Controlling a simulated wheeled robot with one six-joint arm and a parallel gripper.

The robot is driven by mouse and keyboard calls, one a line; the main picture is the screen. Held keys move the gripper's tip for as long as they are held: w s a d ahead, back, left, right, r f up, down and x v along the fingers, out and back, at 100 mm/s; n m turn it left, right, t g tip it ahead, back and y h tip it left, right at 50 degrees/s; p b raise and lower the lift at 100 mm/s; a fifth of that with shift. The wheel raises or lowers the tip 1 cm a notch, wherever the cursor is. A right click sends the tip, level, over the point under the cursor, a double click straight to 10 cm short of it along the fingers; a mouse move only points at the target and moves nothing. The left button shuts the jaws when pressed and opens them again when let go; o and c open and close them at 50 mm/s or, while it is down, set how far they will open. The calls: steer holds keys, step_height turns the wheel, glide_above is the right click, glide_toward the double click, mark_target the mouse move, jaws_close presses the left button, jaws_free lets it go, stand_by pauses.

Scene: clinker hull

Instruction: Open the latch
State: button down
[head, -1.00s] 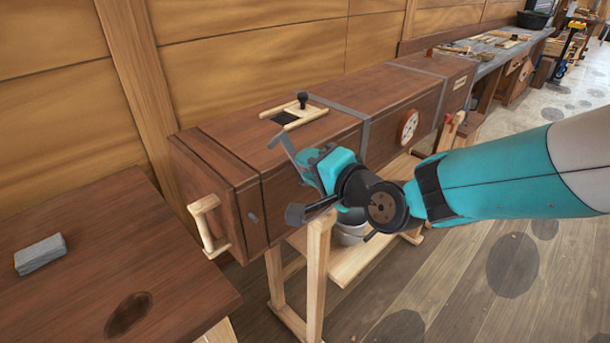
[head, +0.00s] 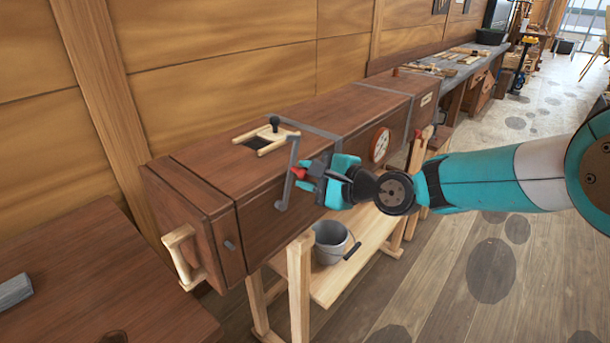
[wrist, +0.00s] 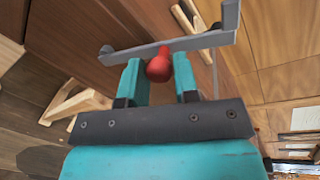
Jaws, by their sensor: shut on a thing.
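The latch is a grey lever (head: 292,172) with a red knob (head: 299,173) on the front side of a long dark wooden box (head: 215,155). In the head view the lever stands nearly upright. My gripper (head: 308,172) is at the knob from the right. In the wrist view the red knob (wrist: 158,67) sits between my two fingertips (wrist: 159,75), and the grey lever (wrist: 180,44) runs across just beyond them. My gripper is shut on the knob. My gripper partly hides the box side behind it.
A light wooden handle (head: 181,255) sticks out of the box's near end. A round dial (head: 380,144) is on its front side farther along. A grey bucket (head: 331,244) stands on a shelf below. A dark table (head: 80,285) fills the lower left.

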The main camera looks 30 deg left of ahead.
steer(key=shift+w+f, duration=0.1)
steer(key=shift+w, duration=0.1)
stand_by(0.4)
steer(key=c, duration=0.9)
jaws_free()
steer(key=shift+o, duration=0.2)
steer(key=shift+d, duration=0.15)
steer(key=b+v, duration=0.5)
steer(key=v, duration=1.2)
steer(key=shift+d, duration=0.15)
